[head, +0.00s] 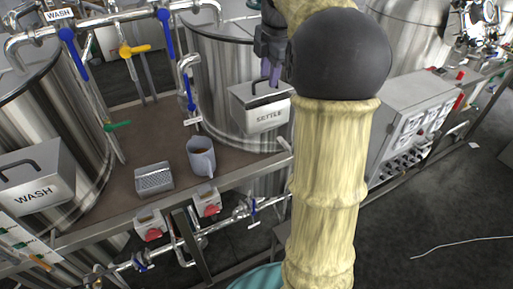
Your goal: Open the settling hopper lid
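The settling hopper (261,117) is a silver metal box labelled SETTLE, fixed to the front of the middle steel tank. Its lid (245,95) appears shut, and a dark handle stands up from it. My gripper (271,78) is directly above the lid and points down at the handle. The fingers overlap the handle area, so I cannot tell whether they touch it or close on it. My arm, in pale ribbed covering with a dark round joint, hides the area to the right of the hopper.
A similar WASH hopper (38,189) is at the left. A grey mug (201,158) with brown contents and a metal grater-like box (154,179) stand on the brown bench (125,165). Pipes with blue, yellow and green valve levers run around the tanks. A control box (415,125) is at right.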

